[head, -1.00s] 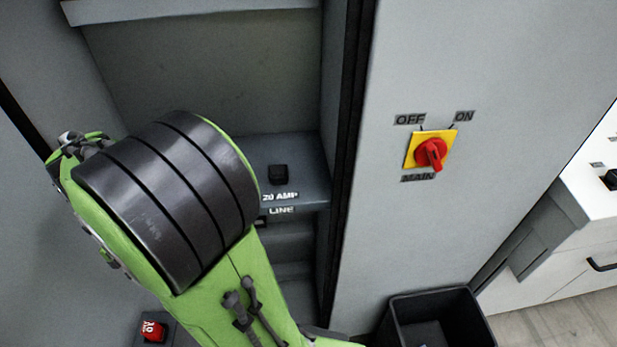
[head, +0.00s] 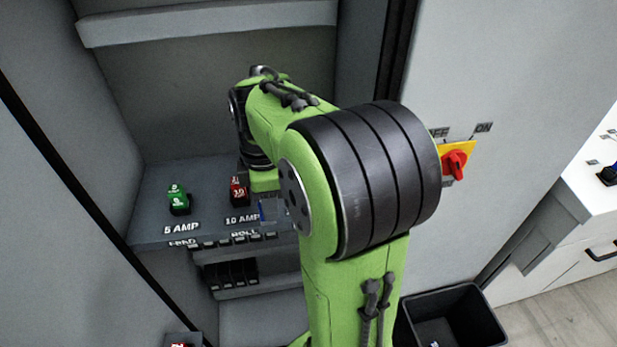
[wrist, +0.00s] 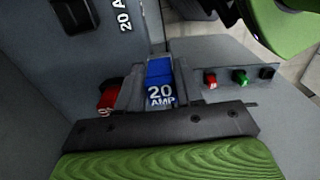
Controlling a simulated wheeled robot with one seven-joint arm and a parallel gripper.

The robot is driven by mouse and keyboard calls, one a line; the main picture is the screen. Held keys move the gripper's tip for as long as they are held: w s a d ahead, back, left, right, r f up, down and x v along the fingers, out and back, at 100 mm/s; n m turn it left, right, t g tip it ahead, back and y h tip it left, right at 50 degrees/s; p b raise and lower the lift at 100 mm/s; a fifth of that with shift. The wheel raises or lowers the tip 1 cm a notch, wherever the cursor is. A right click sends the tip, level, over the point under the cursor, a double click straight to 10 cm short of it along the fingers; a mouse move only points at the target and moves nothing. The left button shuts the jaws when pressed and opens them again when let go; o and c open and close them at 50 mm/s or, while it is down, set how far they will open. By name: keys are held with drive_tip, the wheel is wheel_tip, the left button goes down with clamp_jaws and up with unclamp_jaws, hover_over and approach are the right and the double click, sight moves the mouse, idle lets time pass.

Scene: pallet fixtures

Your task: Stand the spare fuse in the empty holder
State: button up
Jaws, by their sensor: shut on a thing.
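My gripper (wrist: 158,88) is shut on the blue spare fuse (wrist: 160,92), marked 20 AMP, in the wrist view. The empty black holder (wrist: 75,14) stands at the top left of the wrist view beside a partly cut-off 20 A label, apart from the held fuse. In the head view my arm hides this holder. My gripper (head: 268,205) is mostly covered there.
On the cabinet shelf (head: 150,232) stand a green 5 AMP fuse (head: 177,198) and a red 10 AMP fuse (head: 238,190), close to my gripper. A panel with red and green pieces (wrist: 239,77) lies right in the wrist view. A black bin (head: 455,318) stands right.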

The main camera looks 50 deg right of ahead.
drive_tip(key=w+d, duration=0.1)
drive_tip(key=d, duration=0.3)
drive_tip(key=w+d+p, duration=0.1)
drive_tip(key=d, duration=0.3)
drive_tip(key=w+d, duration=0.1)
drive_tip(key=d, duration=0.3)
drive_tip(key=shift+w+d+p, duration=0.1)
drive_tip(key=shift+w+p, duration=0.2)
drive_tip(key=shift+p, duration=0.1)
wheel_tip(320, 180, down, 4)
drive_tip(key=shift+r+b, duration=0.2)
drive_tip(key=shift+b, duration=0.2)
drive_tip(key=shift+f, duration=0.15)
drive_tip(key=o, duration=1.1)
drive_tip(key=shift+c, duration=0.2)
